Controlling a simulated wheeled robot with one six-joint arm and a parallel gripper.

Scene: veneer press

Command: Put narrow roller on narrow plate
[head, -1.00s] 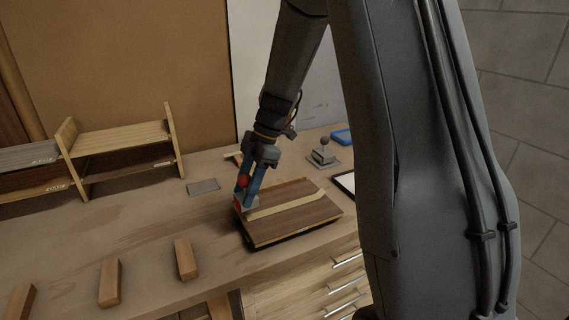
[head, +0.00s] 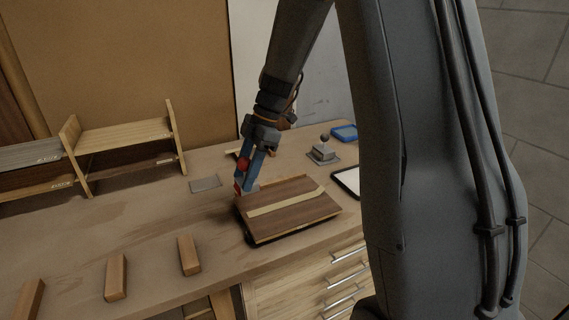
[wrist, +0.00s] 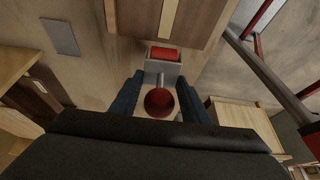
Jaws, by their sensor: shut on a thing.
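My gripper (head: 247,178) is shut on the handle of a roller with a red ball knob (wrist: 159,102), a grey stem and frame, and a red roller (wrist: 163,54). In the head view the roller (head: 239,188) is beside the veneer panel's left edge, over the bench; its exact height is hard to tell. A flat grey plate (head: 205,184) lies bare on the bench to the left of the roller. The plate also shows at the upper left of the wrist view (wrist: 60,37). I take it for the narrow plate.
The brown veneer panel (head: 300,221) with a pale strip lies right of the gripper. A knobbed block on a grey base (head: 323,153) and a blue tray (head: 344,132) stand behind. Wooden shelves (head: 125,135) and several wooden blocks (head: 188,255) are left. Bench around the plate is clear.

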